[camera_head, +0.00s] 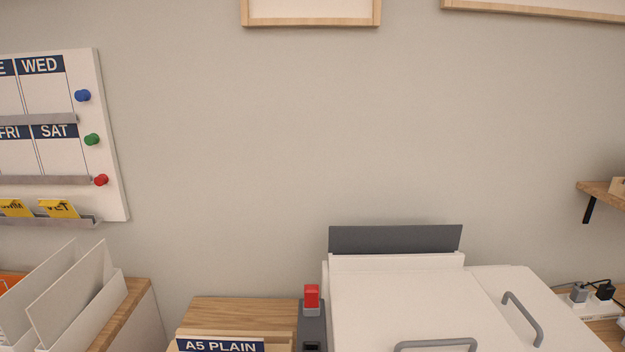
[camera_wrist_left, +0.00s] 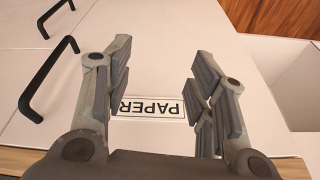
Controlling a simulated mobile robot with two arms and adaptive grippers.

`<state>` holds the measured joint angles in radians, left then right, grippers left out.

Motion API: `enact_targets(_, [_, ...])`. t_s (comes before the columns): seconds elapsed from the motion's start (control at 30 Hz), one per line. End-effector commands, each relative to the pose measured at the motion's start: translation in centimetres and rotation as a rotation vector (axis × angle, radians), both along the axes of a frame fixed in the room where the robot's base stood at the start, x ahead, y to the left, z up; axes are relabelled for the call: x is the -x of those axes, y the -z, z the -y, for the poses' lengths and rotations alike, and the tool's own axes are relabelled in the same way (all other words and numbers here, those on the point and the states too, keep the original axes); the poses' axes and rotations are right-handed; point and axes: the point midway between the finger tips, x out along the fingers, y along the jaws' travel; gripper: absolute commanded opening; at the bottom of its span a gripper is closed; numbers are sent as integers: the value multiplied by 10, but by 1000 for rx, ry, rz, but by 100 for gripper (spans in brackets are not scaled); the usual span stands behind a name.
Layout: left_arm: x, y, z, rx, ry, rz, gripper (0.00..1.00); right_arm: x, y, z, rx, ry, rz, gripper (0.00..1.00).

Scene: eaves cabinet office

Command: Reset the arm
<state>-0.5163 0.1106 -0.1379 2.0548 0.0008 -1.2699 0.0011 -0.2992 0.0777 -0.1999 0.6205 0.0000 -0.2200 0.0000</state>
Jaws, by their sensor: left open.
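My left gripper (camera_wrist_left: 160,95) shows in the left wrist view with its two grey fingers spread wide and nothing between them. Behind the fingers is a pale panel (camera_wrist_left: 160,55) with a label reading "PAPER" (camera_wrist_left: 150,108), upside down in this view and partly covered by the left finger. How far the fingers are from the panel I cannot tell. Neither gripper shows in the head view.
Black handles (camera_wrist_left: 48,85) are at the wrist view's left; an open pale compartment (camera_wrist_left: 285,75) is at its right.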

Motion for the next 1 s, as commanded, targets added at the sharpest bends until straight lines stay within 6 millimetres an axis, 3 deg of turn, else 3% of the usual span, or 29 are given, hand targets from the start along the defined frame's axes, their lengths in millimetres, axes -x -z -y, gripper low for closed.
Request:
enact_targets(0.1, [5,49,0,-2,4,-25,51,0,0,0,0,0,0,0])
enact_targets(0.27, [20,109,-2,-5,9,-50,51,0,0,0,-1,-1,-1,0])
enact_targets(0.5, [60,189,-7,-9,18,-87,51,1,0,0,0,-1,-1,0])
enact_targets(0.8, [133,265,-20,-17,28,-136,51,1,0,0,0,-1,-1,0])
enact_targets(1.0, [178,291,-29,-20,35,-158,51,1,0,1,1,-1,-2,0])
